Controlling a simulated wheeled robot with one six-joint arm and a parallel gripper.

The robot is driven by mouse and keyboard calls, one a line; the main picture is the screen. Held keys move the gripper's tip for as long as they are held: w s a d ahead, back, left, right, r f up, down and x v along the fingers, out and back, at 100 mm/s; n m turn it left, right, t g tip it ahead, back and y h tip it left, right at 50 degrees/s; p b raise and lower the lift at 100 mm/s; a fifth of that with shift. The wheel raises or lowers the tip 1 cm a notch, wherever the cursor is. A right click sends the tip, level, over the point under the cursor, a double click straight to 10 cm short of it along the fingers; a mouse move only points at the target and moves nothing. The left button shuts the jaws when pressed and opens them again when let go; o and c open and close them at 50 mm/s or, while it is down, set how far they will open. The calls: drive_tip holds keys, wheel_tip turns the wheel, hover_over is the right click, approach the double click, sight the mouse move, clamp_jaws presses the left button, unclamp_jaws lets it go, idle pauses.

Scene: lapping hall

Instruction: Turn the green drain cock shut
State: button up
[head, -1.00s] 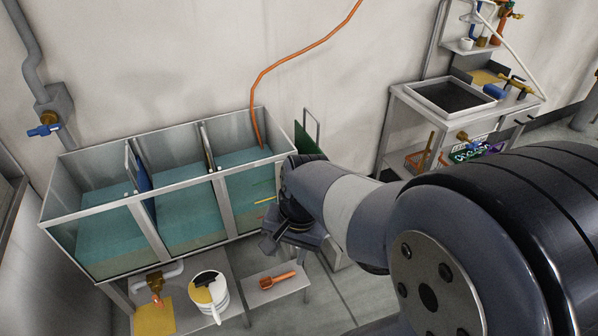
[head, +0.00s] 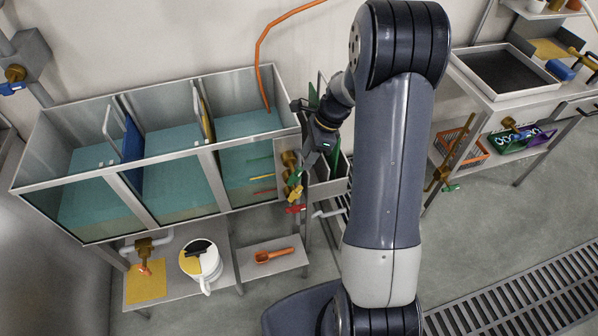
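The green drain cock (head: 295,177) is on the right end of the water tank (head: 210,152), uppermost of a column of brass cocks. Below it are a yellow-handled cock (head: 295,193) and a red-handled cock (head: 295,209). The green handle is small and its exact angle is hard to read. My dark gripper (head: 308,162) is just up and right of the green handle, its tip pointing down-left. I cannot tell whether it touches the handle, or whether its fingers are apart.
Green, yellow and red marks show on the tank's right compartment. A low shelf holds a white jug (head: 203,262) and an orange tool (head: 274,255). A bench with a dark tray (head: 497,72) stands right; another green-handled brass cock (head: 451,187) shows beneath it. A floor grate (head: 530,300) lies front right.

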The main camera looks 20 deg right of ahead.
sight(296, 176)
drive_tip(key=x, duration=0.9)
drive_tip(key=shift+c, duration=0.5)
clamp_jaws()
